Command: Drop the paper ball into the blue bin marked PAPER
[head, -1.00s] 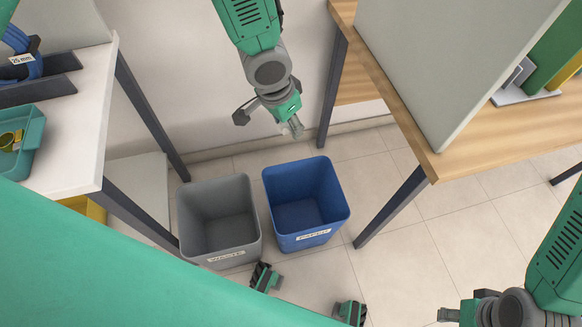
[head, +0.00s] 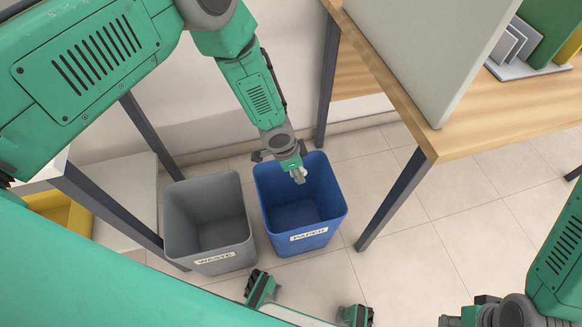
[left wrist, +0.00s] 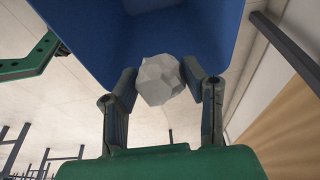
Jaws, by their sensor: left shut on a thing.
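The blue bin (head: 300,212) marked PAPER stands on the floor in the middle of the head view, and its blue wall (left wrist: 200,30) fills the top of the left wrist view. My left gripper (head: 298,174) is over the bin's opening, pointing down. In the left wrist view it is shut on the paper ball (left wrist: 160,80), a pale crumpled lump between the two fingertips.
A grey bin (head: 212,225) marked WASTE stands close left of the blue bin. A wooden table (head: 470,125) with a grey panel is at the right, its dark leg near the blue bin. A white table's legs stand at the left.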

